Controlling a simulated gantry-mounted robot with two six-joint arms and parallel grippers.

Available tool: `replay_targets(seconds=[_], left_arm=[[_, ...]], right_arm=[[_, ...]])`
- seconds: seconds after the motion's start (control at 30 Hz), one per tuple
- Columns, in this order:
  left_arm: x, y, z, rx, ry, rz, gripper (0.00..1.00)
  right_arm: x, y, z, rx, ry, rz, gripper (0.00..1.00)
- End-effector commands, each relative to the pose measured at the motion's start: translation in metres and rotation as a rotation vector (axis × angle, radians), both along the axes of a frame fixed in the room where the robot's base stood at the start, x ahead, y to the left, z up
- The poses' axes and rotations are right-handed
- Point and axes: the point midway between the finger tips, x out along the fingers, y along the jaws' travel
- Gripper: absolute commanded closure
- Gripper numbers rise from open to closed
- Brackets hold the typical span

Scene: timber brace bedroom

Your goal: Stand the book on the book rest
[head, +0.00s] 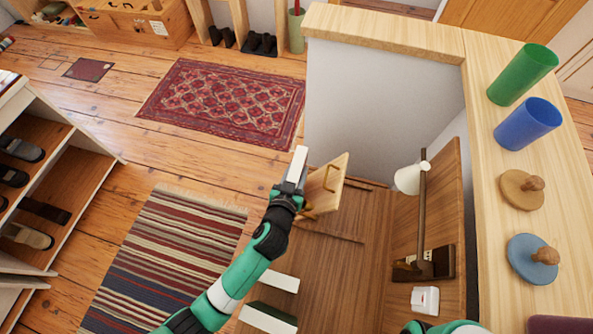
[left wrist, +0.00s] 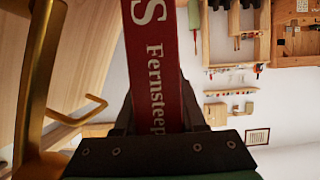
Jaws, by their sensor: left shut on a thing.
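My left gripper (head: 292,182) is shut on the book (head: 299,160). In the head view the book shows as a narrow, pale edge standing up from the fingers. The book rest (head: 328,184) is a light wooden stand with brass hooks, just right of the gripper. In the left wrist view, its brass parts (left wrist: 38,70) are close at the left. The book is beside the rest; contact cannot be told. My right gripper is not in view.
The brown desk (head: 335,270) holds a white lamp (head: 408,179) at the right and pale-edged books (head: 268,318) at the front. Open floor with rugs (head: 225,105) lies left.

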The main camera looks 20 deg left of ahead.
Motion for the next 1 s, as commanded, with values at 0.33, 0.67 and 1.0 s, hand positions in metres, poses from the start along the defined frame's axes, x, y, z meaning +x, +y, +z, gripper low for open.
replay_targets(seconds=[0.33,0.67,1.0], left_arm=[[0.001,-0.001,0.001,-0.001,-0.003,-0.001,0.44],[-0.001,-0.001,0.000,-0.001,0.001,-0.001,0.25],[-0.052,-0.010,0.023,-0.001,0.000,-0.004,0.25]], right_arm=[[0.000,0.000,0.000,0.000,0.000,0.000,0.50],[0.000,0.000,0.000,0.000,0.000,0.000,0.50],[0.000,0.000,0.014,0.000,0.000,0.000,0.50]])
